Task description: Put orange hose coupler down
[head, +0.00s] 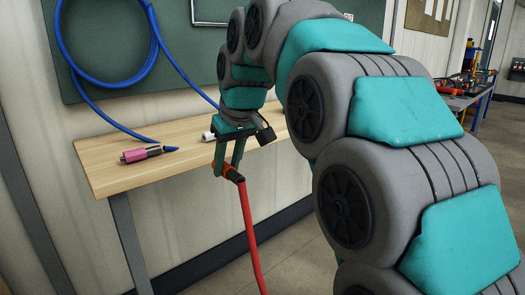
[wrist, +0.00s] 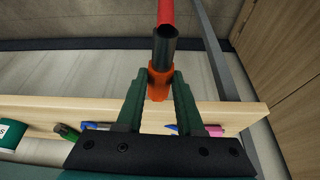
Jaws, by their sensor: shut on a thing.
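The orange hose coupler (head: 234,176) is in my gripper (head: 228,168), at the end of a red hose (head: 252,240) that hangs down towards the floor. In the wrist view my gripper (wrist: 160,82) is shut on the orange coupler (wrist: 159,88), with a dark collar and the red hose (wrist: 165,12) beyond it. In the head view the coupler is held in front of the wooden table (head: 110,165), near its front edge and apart from the top. The table also shows in the wrist view (wrist: 245,112).
A pink coupler (head: 135,155) with a blue hose (head: 110,122) lies at the table's left. A white cylinder (head: 208,136) is behind my gripper. The wrist view shows a green item (wrist: 66,131) on the table. Bare tabletop lies between the pink coupler and my gripper.

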